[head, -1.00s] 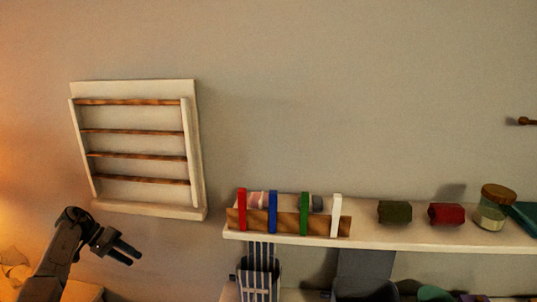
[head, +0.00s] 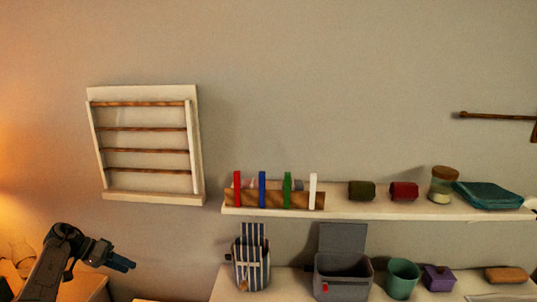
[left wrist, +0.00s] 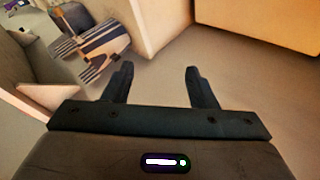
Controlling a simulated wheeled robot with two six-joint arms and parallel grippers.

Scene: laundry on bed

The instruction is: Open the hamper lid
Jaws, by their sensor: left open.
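A grey lidded box (head: 343,284), which looks like the hamper, stands on the low white surface at the lower right of the head view. Its lid (head: 342,240) stands upright at the back, and its top looks open. A small red tab (head: 325,288) is on its front. My left gripper (head: 122,264) is far to the left of it, in the air and touching nothing. In the left wrist view its two fingers (left wrist: 157,85) are spread and empty. My right gripper is not in view.
A striped bag (head: 251,264) stands left of the grey box. A teal cup (head: 403,278) and a purple box (head: 439,278) stand right of it. A wall shelf (head: 380,212) with small items hangs above. A slatted rack (head: 146,150) is on the wall above my left arm.

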